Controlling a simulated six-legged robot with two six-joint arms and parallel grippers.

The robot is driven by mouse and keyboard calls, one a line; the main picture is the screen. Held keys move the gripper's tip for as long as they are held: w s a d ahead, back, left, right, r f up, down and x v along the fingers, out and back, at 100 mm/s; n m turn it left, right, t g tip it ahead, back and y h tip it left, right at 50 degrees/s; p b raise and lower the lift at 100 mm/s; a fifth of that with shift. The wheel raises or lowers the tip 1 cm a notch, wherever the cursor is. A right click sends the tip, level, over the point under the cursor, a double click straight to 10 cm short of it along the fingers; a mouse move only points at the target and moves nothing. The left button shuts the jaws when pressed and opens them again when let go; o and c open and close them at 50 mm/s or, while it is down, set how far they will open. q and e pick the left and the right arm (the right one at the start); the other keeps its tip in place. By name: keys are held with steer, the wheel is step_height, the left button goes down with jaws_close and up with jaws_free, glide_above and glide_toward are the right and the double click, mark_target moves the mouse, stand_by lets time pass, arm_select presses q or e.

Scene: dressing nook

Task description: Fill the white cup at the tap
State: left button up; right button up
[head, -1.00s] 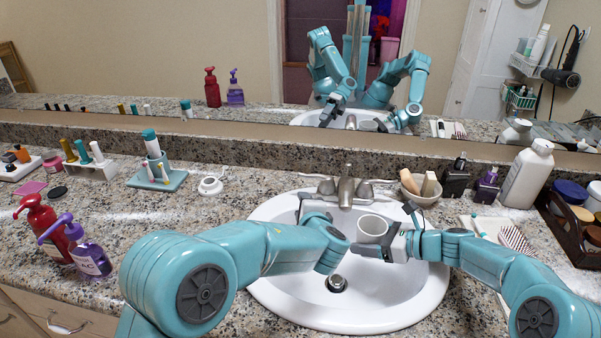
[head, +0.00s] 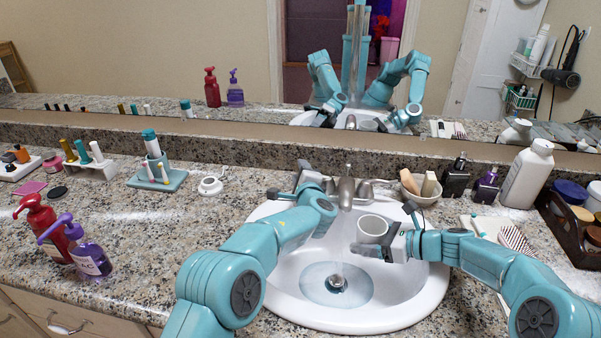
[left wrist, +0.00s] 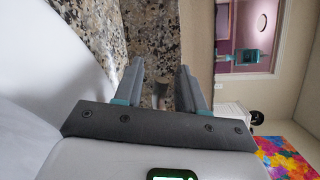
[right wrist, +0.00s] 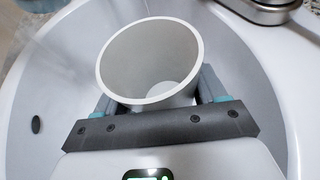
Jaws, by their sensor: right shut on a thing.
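The white cup (head: 372,229) is held over the right part of the basin by my right gripper (head: 390,244). In the right wrist view the cup (right wrist: 150,60) is tilted in the picture, its mouth showing; a paler patch shows inside, and I cannot tell whether it is water. The metal tap (head: 346,190) stands behind the basin, left of the cup; the cup is not under its spout. Water (head: 322,284) lies around the drain. My left gripper (head: 306,178) is at the tap's left handle; in its wrist view the fingers (left wrist: 160,88) stand apart.
The white basin (head: 425,290) is set in a speckled counter. A bowl (head: 423,192), dark bottles (head: 456,180) and a white bottle (head: 527,175) stand right of the tap. Red and purple pump bottles (head: 88,255) stand at the left. The mirror is behind.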

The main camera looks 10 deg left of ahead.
arm_select(q)
steer(key=shift+w+a, duration=0.15)
steer(key=shift+w, duration=0.15)
steer(key=shift+c, duration=0.3)
jaws_close()
steer(key=shift+s+n+g+y, duration=0.4)
steer(key=shift+s+n+y, duration=0.15)
steer(key=shift+n+y, duration=0.3)
steer(key=shift+o, duration=0.3)
jaws_free()
steer(key=v, duration=1.2)
